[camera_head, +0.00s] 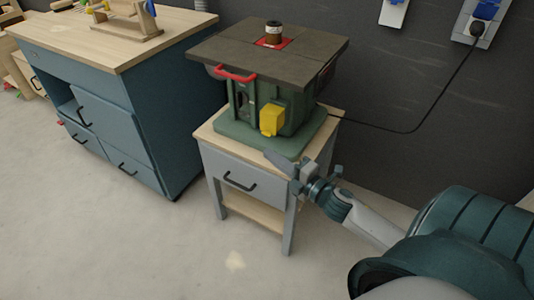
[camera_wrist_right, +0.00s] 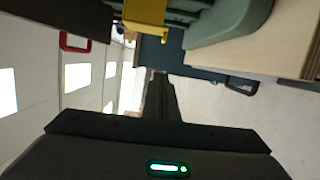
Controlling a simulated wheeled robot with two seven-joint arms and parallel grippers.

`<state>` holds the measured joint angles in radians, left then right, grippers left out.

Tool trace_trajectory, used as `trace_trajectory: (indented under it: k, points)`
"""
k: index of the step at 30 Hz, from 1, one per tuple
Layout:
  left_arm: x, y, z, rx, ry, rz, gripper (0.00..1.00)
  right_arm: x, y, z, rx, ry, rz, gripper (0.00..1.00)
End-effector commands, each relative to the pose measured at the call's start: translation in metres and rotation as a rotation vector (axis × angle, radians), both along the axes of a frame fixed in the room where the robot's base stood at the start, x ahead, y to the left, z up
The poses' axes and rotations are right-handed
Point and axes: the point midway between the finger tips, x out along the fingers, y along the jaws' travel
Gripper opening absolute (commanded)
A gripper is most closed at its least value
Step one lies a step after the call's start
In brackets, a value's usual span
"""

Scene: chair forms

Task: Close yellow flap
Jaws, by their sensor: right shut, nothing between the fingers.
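The yellow flap (camera_head: 271,120) is on the front of the green machine (camera_head: 290,101), below its dark top. It stands out from the machine's front, but I cannot tell its exact angle. In the right wrist view the yellow flap (camera_wrist_right: 145,12) shows at the top edge, partly cut off. My right gripper (camera_head: 274,158) is just below and in front of the flap, near the machine's base, apart from the flap. Its fingers (camera_wrist_right: 161,90) are shut and empty in the wrist view. My left gripper is not in view.
The machine stands on a small grey table (camera_head: 238,172) with a drawer. A red handle (camera_head: 235,75) juts out at its upper left. A blue workbench (camera_head: 110,105) is at left. A black cable (camera_head: 418,125) runs to the wall. The floor in front is clear.

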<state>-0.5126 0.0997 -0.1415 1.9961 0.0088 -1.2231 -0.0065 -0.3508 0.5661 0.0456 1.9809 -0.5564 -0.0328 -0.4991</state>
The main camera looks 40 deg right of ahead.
Motion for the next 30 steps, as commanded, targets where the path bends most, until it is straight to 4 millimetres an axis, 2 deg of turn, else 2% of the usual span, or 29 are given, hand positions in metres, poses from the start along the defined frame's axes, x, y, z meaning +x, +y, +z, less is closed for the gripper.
trace_trajectory:
  k: [6,12,18,30]
  points:
    - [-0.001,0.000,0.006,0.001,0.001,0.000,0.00,-0.032,-0.005,-0.002,0.001,0.002,-0.001,0.00]
    - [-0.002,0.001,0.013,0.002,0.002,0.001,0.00,-0.053,-0.008,-0.001,0.000,0.001,0.000,0.00]
    - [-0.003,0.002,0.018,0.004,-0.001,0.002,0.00,-0.060,-0.009,0.000,0.000,0.000,0.000,0.00]
    - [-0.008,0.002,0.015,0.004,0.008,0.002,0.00,-0.060,-0.009,0.000,0.000,0.000,0.000,0.00]
